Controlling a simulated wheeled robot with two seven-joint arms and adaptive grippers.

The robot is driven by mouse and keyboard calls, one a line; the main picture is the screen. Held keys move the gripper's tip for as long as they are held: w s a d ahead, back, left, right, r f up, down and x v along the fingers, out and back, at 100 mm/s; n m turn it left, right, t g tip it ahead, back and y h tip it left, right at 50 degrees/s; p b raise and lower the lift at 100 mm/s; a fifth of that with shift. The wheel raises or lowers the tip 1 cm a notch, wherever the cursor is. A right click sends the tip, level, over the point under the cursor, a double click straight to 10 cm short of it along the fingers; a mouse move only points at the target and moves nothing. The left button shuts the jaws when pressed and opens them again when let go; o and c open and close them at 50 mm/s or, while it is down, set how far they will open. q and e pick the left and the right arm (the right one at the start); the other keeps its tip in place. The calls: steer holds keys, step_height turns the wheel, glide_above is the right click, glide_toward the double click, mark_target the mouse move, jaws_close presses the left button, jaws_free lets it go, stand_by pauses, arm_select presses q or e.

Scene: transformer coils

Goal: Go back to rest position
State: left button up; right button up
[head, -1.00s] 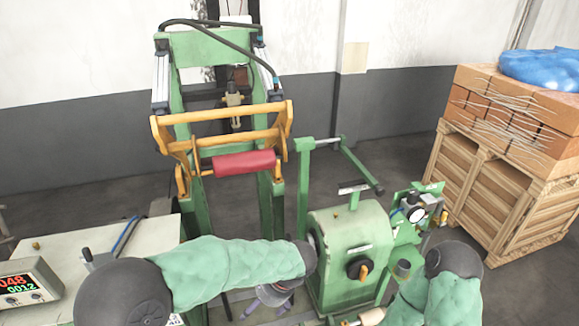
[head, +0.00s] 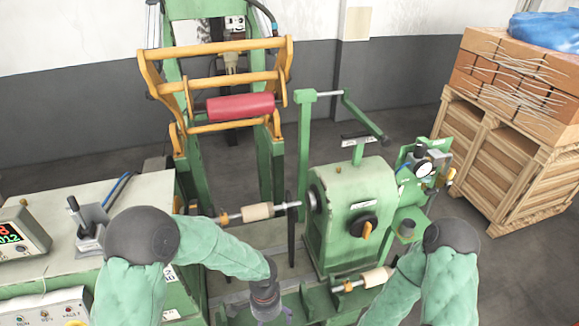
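My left arm, in a green sleeve, enters at the bottom left and slopes down to the right. My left gripper (head: 272,315) is at the bottom edge, below the winding machine's spindle and partly cut off; its fingers are too unclear to show open or shut. My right arm (head: 445,275) rises at the lower right with its elbow beside the green machine; the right gripper is outside the picture. No held object shows at the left gripper.
A green winding machine (head: 355,215) stands in the centre with wooden cones (head: 257,212) close to my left forearm. A frame with a red roller (head: 240,107) stands behind. A control table (head: 50,205) is at the left, wooden crates (head: 500,165) at the right.

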arm_select(q)
steer(key=s+a+f+n+t+h+b, duration=0.1)
steer(key=f+n+b, duration=0.3)
steer(key=f, duration=0.6)
steer(key=s+a+f+n+h+b, duration=0.1)
steer(key=s+f+n+b, duration=0.3)
steer(key=f, duration=0.6)
steer(key=s+a+f+n+t+h+b, duration=0.1)
steer(key=s+a+f+n+b, duration=0.1)
steer(key=f+b, duration=0.6)
steer(key=shift+s+f+n+t+h, duration=0.3)
steer(key=shift+s+f+n, duration=0.4)
steer(key=shift+f+n, duration=0.4)
